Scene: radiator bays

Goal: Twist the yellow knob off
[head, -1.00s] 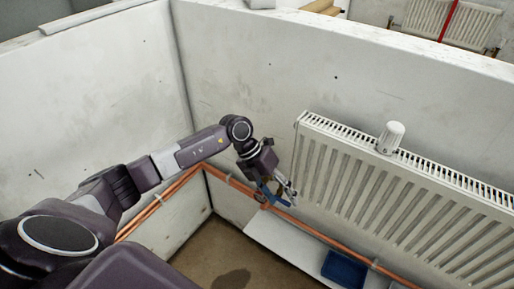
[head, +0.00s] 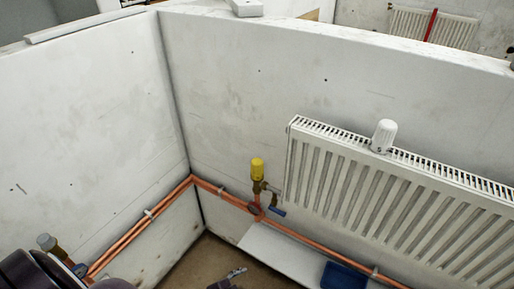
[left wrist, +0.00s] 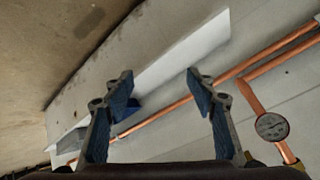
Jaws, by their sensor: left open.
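The yellow knob (head: 257,169) stands upright on a brass valve (head: 260,187), left of the radiator in the head view. Nothing covers it, and no gripper touches it. The valve's blue lever (head: 277,210) hangs to the lower right. My left gripper (head: 236,274) shows only partly at the bottom edge of the head view, well below the knob. In the left wrist view its two blue-padded fingers (left wrist: 160,77) are spread with nothing between them. The knob cannot be made out in that view. My right gripper is not in view.
The white radiator (head: 390,185) carries a white thermostat head (head: 384,136). Copper pipes (head: 225,195) run low along both walls. A white board (head: 290,255) and a blue tray (head: 343,277) lie below. A pressure gauge (left wrist: 271,127) shows at right. Another valve (head: 47,243) stands at far left.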

